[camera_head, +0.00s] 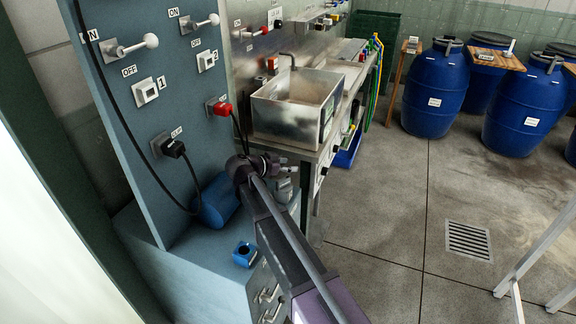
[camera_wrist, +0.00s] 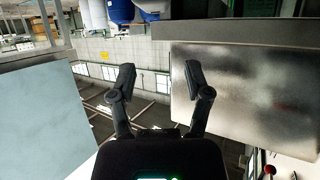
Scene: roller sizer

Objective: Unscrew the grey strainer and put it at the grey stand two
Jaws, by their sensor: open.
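My gripper (camera_wrist: 160,78) is open in the wrist view, with two black fingers apart and nothing between them. In the head view the end of my arm is beside the blue-grey panel (camera_head: 118,100), in front of the metal sink (camera_head: 288,108). I cannot pick out the grey strainer with certainty in either view. I cannot identify grey stand two either; labels "1" and "2" on the panel stand beside white switches (camera_head: 145,91).
A blue cylinder (camera_head: 214,204) and a small blue part (camera_head: 244,255) sit on the ledge below the panel. Cables hang from the panel. Blue barrels (camera_head: 436,88) stand at the back right. The floor around the drain grate (camera_head: 468,240) is clear.

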